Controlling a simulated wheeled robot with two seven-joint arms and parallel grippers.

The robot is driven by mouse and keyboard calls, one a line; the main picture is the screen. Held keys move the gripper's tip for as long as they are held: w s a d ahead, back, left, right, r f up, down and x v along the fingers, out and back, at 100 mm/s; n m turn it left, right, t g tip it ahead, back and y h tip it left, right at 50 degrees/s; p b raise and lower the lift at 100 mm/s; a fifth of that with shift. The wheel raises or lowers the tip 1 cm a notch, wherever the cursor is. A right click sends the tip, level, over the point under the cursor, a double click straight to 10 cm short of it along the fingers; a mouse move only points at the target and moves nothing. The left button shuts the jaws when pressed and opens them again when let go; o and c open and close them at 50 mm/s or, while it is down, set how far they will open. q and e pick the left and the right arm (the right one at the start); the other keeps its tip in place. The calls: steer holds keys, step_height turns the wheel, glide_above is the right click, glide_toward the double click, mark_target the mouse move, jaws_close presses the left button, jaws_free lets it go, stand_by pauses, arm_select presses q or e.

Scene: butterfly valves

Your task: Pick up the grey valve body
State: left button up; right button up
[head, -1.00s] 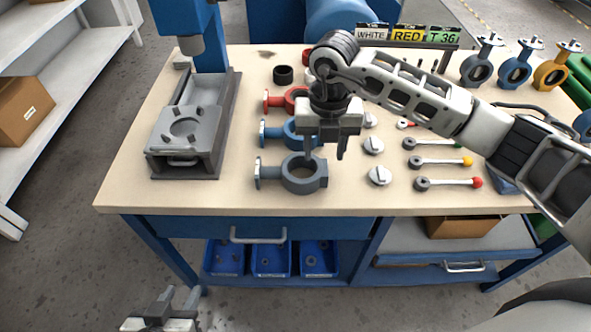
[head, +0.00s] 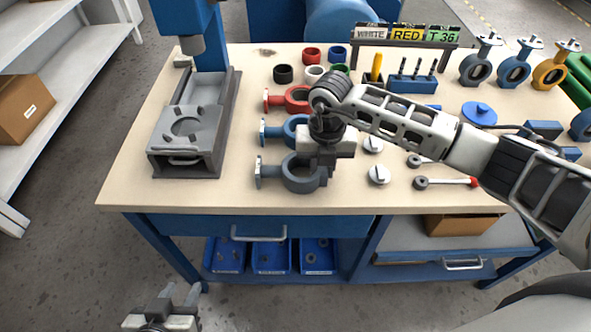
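The grey valve body (head: 300,186), a ring with a flanged neck on its left, lies on the workbench at the front of a row. The blue valve body (head: 273,132) and the red valve body (head: 273,101) lie behind it. My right gripper (head: 322,172) points down at the right side of the grey ring. Its fingers overlap the ring's right edge in the picture. I cannot tell whether they are closed on it. My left gripper (head: 181,291) is open and empty, low in front of the bench.
A grey press fixture (head: 185,155) stands on the left of the workbench (head: 130,190). Discs (head: 379,175) and handles with coloured knobs (head: 450,182) lie to the right. Coloured rings, a label rack (head: 407,34) and finished valves (head: 515,70) are behind. The front left bench strip is clear.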

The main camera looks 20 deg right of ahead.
steer(key=shift+w+r, duration=0.1)
jaws_close()
steer(key=shift+r, duration=0.15)
